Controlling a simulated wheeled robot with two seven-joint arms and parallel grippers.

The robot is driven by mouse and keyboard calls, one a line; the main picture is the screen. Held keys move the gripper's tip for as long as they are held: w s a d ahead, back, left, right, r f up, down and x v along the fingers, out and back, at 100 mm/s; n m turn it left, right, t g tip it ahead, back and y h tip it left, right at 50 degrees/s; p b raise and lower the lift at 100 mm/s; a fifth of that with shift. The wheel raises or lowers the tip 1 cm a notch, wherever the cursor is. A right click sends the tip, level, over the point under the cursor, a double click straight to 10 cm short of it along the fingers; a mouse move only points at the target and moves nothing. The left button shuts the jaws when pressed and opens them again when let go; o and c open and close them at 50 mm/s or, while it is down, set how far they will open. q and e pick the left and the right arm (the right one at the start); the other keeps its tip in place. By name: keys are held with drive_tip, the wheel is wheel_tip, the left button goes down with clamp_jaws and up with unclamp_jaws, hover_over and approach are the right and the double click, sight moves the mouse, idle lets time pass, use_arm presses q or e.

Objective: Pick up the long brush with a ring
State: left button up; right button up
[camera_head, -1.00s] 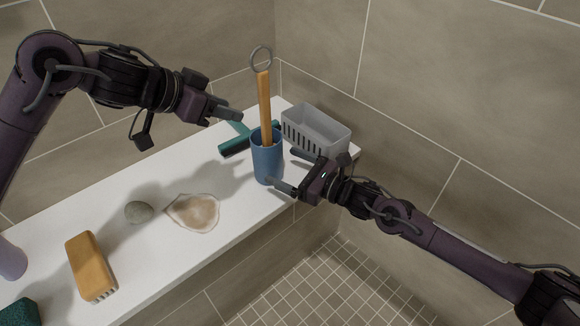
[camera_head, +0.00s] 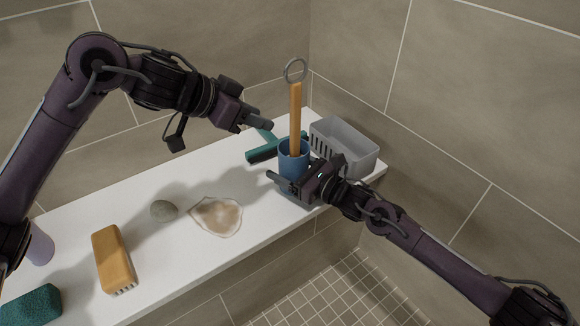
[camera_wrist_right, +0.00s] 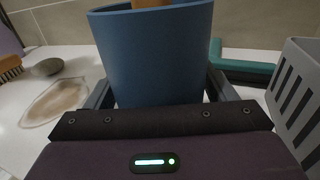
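The long brush has an orange-brown handle (camera_head: 295,118) with a grey ring (camera_head: 295,70) at its top. It stands nearly upright in a blue cup (camera_head: 290,160), which hides its lower end. My right gripper (camera_head: 290,170) is low at the cup, with its fingers open on either side of it. In the right wrist view the cup (camera_wrist_right: 155,55) fills the space between the fingers (camera_wrist_right: 160,90); I cannot tell whether they touch it. My left gripper (camera_head: 258,122) is above the shelf, left of the handle and apart from it; its finger gap is unclear.
A grey slotted basket (camera_head: 345,145) stands right of the cup. A teal squeegee (camera_head: 262,153) lies behind it. A shell dish (camera_head: 217,216), a stone (camera_head: 164,210) and an orange brush (camera_head: 114,258) lie on the white shelf (camera_head: 180,260). Tiled walls close the back.

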drive_tip(key=c, duration=0.8)
use_arm(q)
drive_tip(key=shift+o, duration=0.4)
use_arm(e)
drive_tip(key=shift+o, duration=0.2)
